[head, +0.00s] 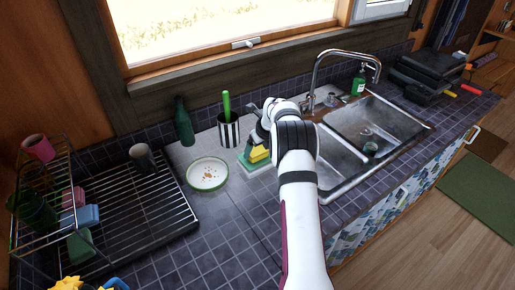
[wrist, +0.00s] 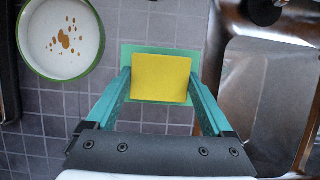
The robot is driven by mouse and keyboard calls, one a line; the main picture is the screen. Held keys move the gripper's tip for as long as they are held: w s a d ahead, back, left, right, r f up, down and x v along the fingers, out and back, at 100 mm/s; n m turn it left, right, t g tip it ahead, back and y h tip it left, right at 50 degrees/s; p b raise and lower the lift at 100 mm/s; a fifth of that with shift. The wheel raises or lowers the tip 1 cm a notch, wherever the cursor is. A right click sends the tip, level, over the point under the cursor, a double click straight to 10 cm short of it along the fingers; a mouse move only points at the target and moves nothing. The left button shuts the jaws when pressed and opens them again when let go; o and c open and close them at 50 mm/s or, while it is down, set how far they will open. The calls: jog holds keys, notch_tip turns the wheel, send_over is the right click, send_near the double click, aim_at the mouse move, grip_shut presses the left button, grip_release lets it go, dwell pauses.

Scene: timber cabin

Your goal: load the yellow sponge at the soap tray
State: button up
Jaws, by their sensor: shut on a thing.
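The yellow sponge (wrist: 161,78) sits between the two teal fingers of my gripper (wrist: 160,86), which is shut on it. It also shows in the head view (head: 259,155), partly hidden by my wrist. The pale green soap tray (wrist: 160,48) shows around the sponge in the wrist view, behind and below it. In the head view the tray (head: 249,168) lies on the counter left of the sink, under the sponge. I cannot tell whether the sponge touches the tray.
A green-rimmed plate (head: 206,187) with brown spots is left of the tray. A striped cup (head: 229,128) with a green-handled tool and a green bottle (head: 184,122) stand behind. The sink (head: 378,125) is right, a dish rack (head: 125,205) left. Tiles in front are clear.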

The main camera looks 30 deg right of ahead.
aim_at(257, 150)
jog(key=shift+f, duration=0.65)
dwell(0.5)
dwell(0.4)
jog(key=shift+r, duration=3.55)
